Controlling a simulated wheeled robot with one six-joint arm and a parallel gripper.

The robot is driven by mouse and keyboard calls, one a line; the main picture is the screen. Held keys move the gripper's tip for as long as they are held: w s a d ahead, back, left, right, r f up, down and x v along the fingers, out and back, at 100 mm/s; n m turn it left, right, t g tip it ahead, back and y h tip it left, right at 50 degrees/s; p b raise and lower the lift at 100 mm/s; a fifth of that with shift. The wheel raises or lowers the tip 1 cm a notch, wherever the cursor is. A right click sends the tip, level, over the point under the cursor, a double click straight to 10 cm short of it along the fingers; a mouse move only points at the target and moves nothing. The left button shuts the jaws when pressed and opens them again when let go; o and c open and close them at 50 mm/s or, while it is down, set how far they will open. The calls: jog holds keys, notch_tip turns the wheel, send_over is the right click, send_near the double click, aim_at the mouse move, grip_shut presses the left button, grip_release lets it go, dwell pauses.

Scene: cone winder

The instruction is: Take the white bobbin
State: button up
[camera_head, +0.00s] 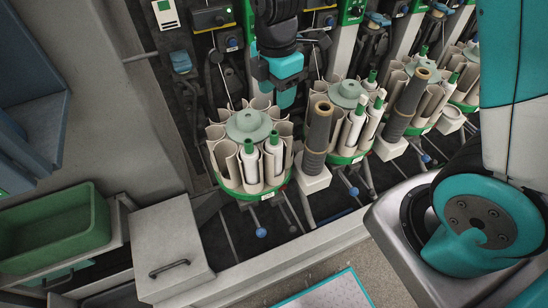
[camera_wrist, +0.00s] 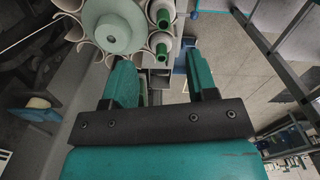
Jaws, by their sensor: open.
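White bobbins with green tips stand in the round magazine (camera_head: 240,187) at the left of the machine. One white bobbin (camera_head: 250,165) and another (camera_head: 272,158) show at its front. In the wrist view, two bobbins with green ends, an upper one (camera_wrist: 160,13) and a lower one (camera_wrist: 161,47), sit at the magazine's edge beside its pale green hub (camera_wrist: 108,25). My gripper (camera_head: 287,101) is above and behind this magazine. In the wrist view my gripper (camera_wrist: 159,68) has its fingers apart, with no bobbin held between them.
A second magazine (camera_head: 345,157) with more white bobbins stands to the right. A dark cone-shaped tube (camera_head: 317,137) stands upright between the two. A green bin (camera_head: 55,225) and a grey box (camera_head: 170,245) are at the lower left.

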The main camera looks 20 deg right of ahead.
aim_at(276, 132)
notch_tip(276, 132, down, 7)
jog(key=shift+s+f+p, duration=0.1)
jog(key=shift+p, duration=0.2)
jog(key=shift+s+a+f+p, duration=0.1)
jog(key=shift+f+p, duration=0.25)
jog(key=shift+f, duration=1)
jog(key=shift+s+a+f+p, duration=0.1)
jog(key=shift+f+p, duration=0.25)
jog(key=shift+f, duration=0.95)
jog(key=c, duration=0.9)
